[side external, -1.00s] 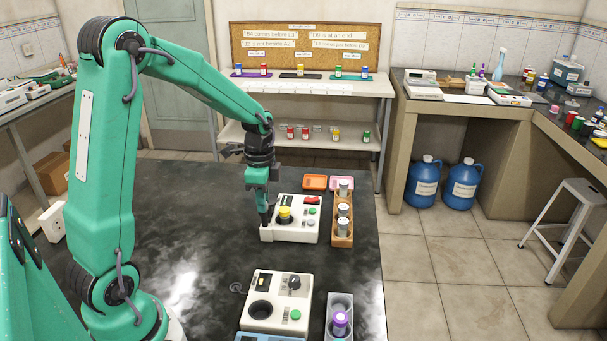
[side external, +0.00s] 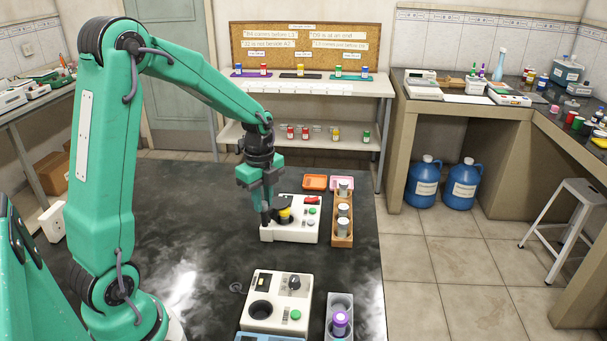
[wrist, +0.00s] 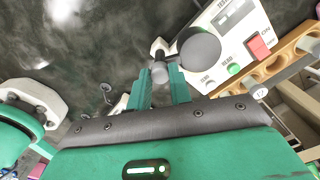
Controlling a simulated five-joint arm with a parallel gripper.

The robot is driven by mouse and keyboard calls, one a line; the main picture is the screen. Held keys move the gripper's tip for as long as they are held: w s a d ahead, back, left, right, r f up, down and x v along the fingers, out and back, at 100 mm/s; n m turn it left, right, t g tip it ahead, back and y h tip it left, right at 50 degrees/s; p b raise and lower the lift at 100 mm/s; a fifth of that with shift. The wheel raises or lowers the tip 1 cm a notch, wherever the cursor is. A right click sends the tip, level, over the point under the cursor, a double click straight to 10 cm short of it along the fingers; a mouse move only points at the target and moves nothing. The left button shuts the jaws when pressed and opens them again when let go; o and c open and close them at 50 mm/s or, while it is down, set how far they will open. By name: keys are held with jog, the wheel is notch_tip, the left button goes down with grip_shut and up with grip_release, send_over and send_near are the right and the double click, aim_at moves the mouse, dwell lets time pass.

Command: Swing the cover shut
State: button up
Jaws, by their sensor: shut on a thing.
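The white instrument (side external: 300,236) with a red switch and buttons stands on the black bench; it also shows in the wrist view (wrist: 222,17). A round dark grey cover (wrist: 200,47) lies at its well, with a small grey knob (wrist: 160,72) beside it. In the side view a yellow-topped item (side external: 284,214) sits in the well with a dark piece, seemingly the cover, over part of its top. My gripper (wrist: 160,84) is shut on the knob at the instrument's left side; it also shows in the side view (side external: 266,219). The fingertip contact is partly hidden.
A wooden rack (side external: 342,238) with grey-capped vials stands close right of the instrument. Orange (side external: 315,182) and pink (side external: 342,183) trays lie behind. A second white instrument (side external: 262,318) and a grey rack (side external: 340,301) with a purple-capped vial are in front. The bench to the left is clear.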

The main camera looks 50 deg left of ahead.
jog(key=m, duration=0.4)
jog(key=shift+m, duration=0.4)
jog(key=o, duration=1.3)
jog(key=shift+o, duration=0.2)
jog(key=shift+r, duration=0.1)
jog(key=shift+r, duration=3.4)
jog(key=shift+d, duration=0.1)
